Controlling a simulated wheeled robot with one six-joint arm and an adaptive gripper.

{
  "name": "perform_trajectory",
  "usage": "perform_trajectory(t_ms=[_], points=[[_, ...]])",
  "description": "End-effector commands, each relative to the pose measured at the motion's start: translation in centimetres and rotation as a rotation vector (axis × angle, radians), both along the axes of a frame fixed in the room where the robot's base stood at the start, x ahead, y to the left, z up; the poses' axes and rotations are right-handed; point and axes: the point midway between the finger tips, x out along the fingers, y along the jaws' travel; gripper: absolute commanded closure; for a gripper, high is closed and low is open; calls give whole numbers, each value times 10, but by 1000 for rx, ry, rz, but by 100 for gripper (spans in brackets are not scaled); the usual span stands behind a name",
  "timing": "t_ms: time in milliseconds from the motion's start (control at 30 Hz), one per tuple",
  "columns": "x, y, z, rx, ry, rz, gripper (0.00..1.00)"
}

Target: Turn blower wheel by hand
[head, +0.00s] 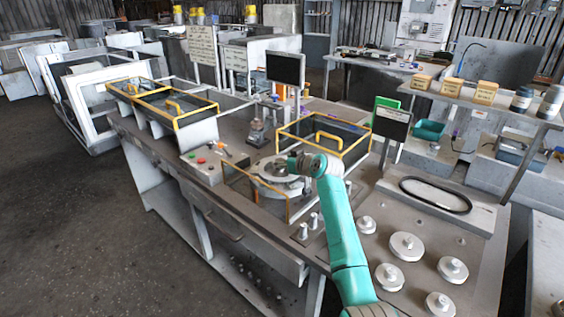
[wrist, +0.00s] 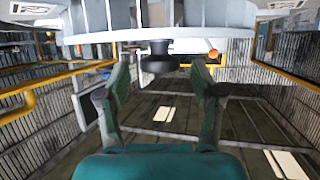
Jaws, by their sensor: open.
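The blower wheel, a pale round part with vanes, fills the top of the wrist view (wrist: 195,14). A dark round knob (wrist: 158,62) projects from its middle. My gripper (wrist: 160,82) is open, its two green fingers standing apart on either side of the knob. I cannot tell whether either finger touches it. In the head view a pale round housing (head: 266,186) stands on the bench, and my gripper (head: 293,163) is over it. My gripper and teal arm hide part of the housing there, and the wheel itself is hard to make out.
Yellow-framed guards stand around the housing, one behind it (head: 325,136) and one in front (head: 256,193). A button box (head: 213,163) lies to the left. Several round pale parts (head: 407,246) sit on the bench at right, near a black oval ring (head: 435,195).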

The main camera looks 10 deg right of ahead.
Motion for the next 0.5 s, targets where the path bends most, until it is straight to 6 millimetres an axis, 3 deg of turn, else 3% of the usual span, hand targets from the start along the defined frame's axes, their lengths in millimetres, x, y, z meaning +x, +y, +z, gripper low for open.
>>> perform_trajectory(t_ms=[467, 500], points=[[9, 3, -4, 0, 0, -1, 34], [9, 3, -4, 0, 0, -1, 41]])
